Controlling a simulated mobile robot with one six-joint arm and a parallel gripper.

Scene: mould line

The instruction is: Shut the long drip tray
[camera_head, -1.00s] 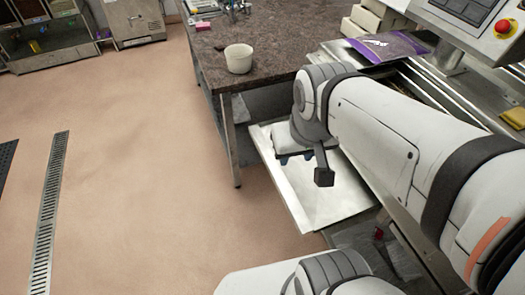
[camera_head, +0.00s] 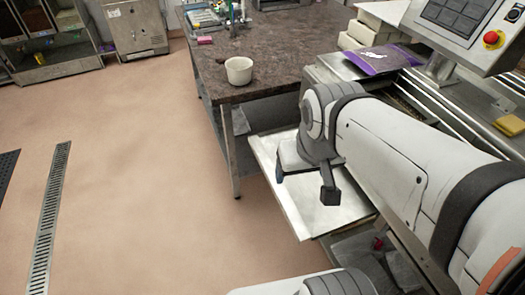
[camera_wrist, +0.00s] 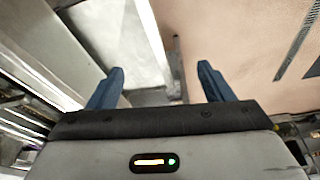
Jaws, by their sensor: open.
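The long drip tray (camera_head: 300,212) is a shallow, shiny metal tray that sticks out from under the machine on the right, over the floor. It also shows at the upper left of the wrist view (camera_wrist: 120,38), with its long outer edge running past between my fingers. My gripper (camera_head: 281,172) hangs over the tray's outer part in the head view, and my arm hides some of the tray. In the wrist view my gripper (camera_wrist: 160,68) has its two blue fingers wide apart with nothing between them. Whether a finger touches the tray, I cannot tell.
A dark stone-topped bench (camera_head: 280,50) with a white cup (camera_head: 239,70) stands behind the tray; its leg (camera_head: 229,150) is close by. A purple packet (camera_head: 383,59) lies on the machine. The floor (camera_head: 150,190) left of the tray is clear.

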